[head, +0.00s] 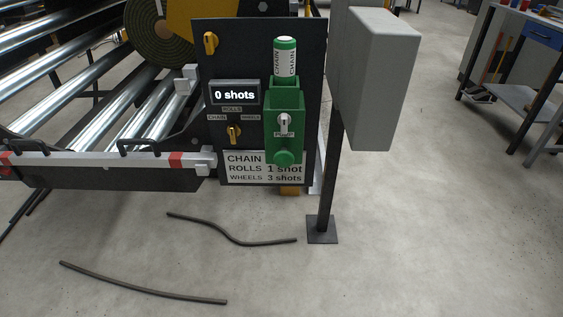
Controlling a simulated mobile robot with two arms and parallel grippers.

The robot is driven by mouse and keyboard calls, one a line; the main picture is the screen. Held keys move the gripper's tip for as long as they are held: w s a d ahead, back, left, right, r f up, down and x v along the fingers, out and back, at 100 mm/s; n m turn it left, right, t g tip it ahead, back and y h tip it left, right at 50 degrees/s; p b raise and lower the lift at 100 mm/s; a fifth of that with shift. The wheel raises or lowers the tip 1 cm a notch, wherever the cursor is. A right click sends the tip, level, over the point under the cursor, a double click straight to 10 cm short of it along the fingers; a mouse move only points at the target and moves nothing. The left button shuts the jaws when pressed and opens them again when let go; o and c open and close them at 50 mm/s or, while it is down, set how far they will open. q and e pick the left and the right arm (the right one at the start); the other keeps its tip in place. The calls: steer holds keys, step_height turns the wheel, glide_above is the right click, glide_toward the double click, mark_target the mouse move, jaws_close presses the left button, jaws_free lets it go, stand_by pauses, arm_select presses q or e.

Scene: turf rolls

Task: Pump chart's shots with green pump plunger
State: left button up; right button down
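The dark control panel (260,35) stands upright at the machine's end. A green pump (285,98) is mounted on its right side, with a grey handle (284,122) above a PUMP label and a round green knob (285,158) at its lower end. A white canister (285,57) marked CHAIN, with a green cap, stands on top. The display (235,94) reads "0 shots". Below it, a yellow selector (234,133) sits among ROLLS, CHAIN and WHEELS labels; its setting is unclear. The chart (245,170) shows ROLLS 1 shot and WHEELS 3 shots; the pump hides CHAIN's number. Neither gripper is in view.
A grey box (380,85) on a dark post (327,190) stands just right of the panel. Another yellow knob (210,43) is at the panel's upper left. Metal rollers (60,75) fill the left. Two dark hoses (140,287) lie on otherwise clear floor in front.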

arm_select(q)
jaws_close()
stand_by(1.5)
